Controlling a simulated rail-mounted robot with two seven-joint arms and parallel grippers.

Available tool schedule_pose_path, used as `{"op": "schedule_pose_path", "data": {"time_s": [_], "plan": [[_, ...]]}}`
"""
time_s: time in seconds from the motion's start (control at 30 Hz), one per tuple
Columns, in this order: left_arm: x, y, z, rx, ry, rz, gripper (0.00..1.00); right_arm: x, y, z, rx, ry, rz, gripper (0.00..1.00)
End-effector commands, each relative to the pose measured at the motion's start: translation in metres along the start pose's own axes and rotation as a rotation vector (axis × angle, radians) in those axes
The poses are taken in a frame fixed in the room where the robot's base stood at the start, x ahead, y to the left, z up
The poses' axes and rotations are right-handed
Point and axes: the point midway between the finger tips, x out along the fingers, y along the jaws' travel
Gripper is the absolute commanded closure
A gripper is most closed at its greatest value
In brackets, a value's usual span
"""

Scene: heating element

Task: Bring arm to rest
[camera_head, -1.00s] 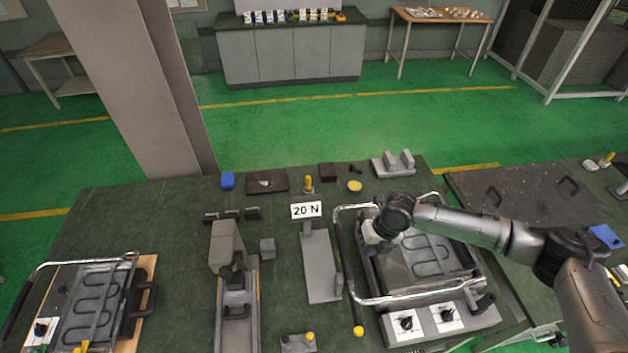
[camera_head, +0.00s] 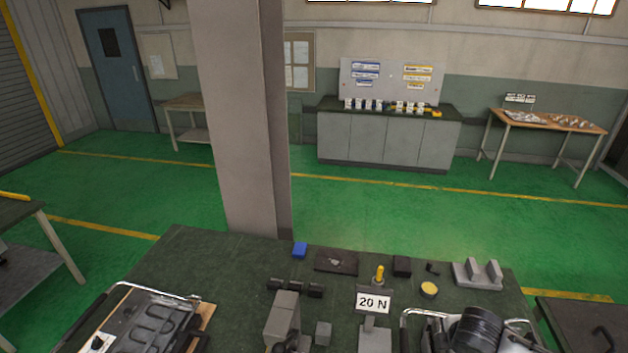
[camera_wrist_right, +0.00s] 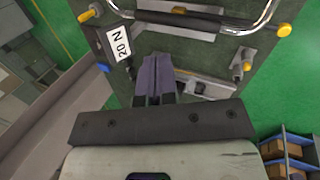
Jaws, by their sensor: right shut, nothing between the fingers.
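My right gripper (camera_wrist_right: 157,62) shows in the right wrist view with its two fingers together and nothing between them. It is above the dark green workbench, near the "20 N" sign (camera_wrist_right: 118,43). In the head view only a dark ribbed joint of my right arm shows, low at the right, over the right heating unit (camera_head: 415,320). The right gripper itself is hidden or out of frame there. My left gripper is in neither view.
The left heating unit (camera_head: 150,325) sits at the bench's front left. The "20 N" sign (camera_head: 373,302), a grey clamp fixture (camera_head: 283,318) and a grey bracket (camera_head: 477,275) stand on the bench. A thick pillar (camera_head: 240,120) rises behind it. Green floor beyond is clear.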

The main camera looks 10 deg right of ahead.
Motion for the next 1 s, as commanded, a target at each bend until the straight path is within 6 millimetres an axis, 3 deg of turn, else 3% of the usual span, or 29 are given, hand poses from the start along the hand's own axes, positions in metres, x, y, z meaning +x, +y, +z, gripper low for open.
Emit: {"op": "schedule_pose_path", "data": {"time_s": [0.1,0.23,0.33,0.47,0.67,1.0], "plan": [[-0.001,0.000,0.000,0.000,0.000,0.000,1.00,-0.034,0.026,-0.025,0.164,0.020,0.161,1.00],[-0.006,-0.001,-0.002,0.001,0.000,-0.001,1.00,-0.075,0.039,-0.058,0.360,0.101,0.324,1.00],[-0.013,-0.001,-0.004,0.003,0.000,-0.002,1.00,-0.105,0.035,-0.083,0.511,0.195,0.414,1.00],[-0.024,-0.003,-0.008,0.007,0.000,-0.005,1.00,-0.132,0.015,-0.101,0.653,0.290,0.464,1.00],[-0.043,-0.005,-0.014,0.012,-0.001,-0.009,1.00,-0.148,-0.037,-0.105,0.859,0.363,0.417,1.00],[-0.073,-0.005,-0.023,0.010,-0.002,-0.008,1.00,-0.121,-0.176,-0.092,1.155,0.249,0.066,1.00]]}}
